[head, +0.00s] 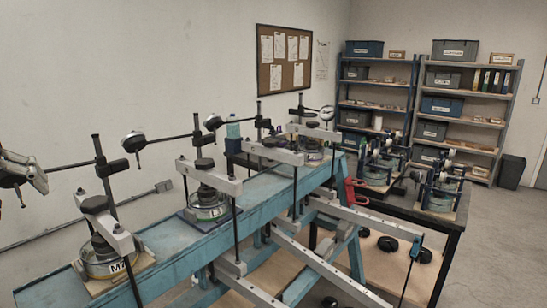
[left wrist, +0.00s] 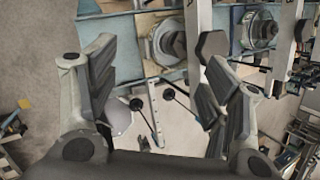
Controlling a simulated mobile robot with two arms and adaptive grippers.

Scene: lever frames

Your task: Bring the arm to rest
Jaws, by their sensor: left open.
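Several lever frames stand along a blue bench (head: 165,240) in the head view. Their long grey lever beams (head: 330,270) slope down to the right at the front. The nearest frame has a round cell marked M7 (head: 105,268). Another cell (head: 208,207) stands behind it. My left gripper (left wrist: 160,65) fills the left wrist view, with its two dark-padded fingers spread wide and nothing held between them. Beyond the fingers are a cell (left wrist: 168,42), a grey beam (left wrist: 285,45) and a dark hexagonal piece (left wrist: 213,44). My right gripper is in neither view.
Dial gauges (head: 133,141) on thin rods stick out over the bench. Black discs (head: 388,243) lie low at the right. A dark table (head: 400,205) carries small devices. Shelves (head: 420,110) with boxes stand at the back. Floor is open at the far right.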

